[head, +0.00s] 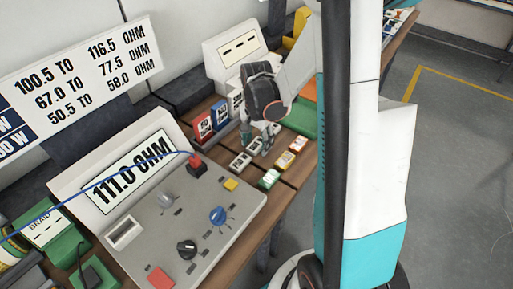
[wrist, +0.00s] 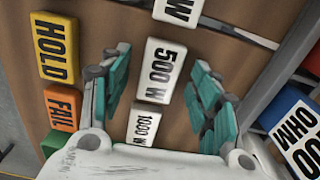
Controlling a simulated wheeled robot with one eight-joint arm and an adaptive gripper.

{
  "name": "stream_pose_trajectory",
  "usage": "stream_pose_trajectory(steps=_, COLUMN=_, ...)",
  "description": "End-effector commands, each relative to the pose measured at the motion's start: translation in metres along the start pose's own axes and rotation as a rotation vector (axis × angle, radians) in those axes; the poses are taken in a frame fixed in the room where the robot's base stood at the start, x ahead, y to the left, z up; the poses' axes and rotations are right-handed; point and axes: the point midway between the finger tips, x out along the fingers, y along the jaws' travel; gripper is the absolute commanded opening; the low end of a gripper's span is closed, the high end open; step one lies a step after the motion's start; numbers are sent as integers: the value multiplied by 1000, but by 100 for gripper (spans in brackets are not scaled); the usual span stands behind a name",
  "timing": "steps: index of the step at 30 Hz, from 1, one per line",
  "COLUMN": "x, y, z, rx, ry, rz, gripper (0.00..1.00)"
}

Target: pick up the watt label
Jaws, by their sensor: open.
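Several white watt labels lie in a row on the brown wooden table. In the wrist view the "500 W" label (wrist: 159,70) is between my open gripper's (wrist: 160,62) teal fingers, with a gap on each side. A third label ending in "W" (wrist: 178,10) is cut off at the top edge. In the head view my gripper (head: 257,137) points down over the white labels (head: 240,161) and partly hides them.
Red (head: 203,126) and blue (head: 221,114) ohm blocks stand on the other side. A grey meter console (head: 190,235) reads 111.0 OHM.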

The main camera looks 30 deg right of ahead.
Motion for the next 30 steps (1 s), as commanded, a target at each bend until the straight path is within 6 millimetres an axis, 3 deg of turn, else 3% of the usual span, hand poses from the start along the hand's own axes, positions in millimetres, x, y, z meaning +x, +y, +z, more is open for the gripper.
stream_pose_trajectory(steps=3, x=-1, y=0, z=0, rx=0, ry=0, rz=0, gripper=57)
stream_pose_trajectory(steps=9, x=-1, y=0, z=0, rx=0, ry=0, rz=0, gripper=11)
stream_pose_trajectory(steps=23, x=-6, y=0, z=0, rx=0, ry=0, rz=0, gripper=11)
stream_pose_trajectory(steps=30, x=-36, y=1, z=0, rx=0, ry=0, rz=0, gripper=11)
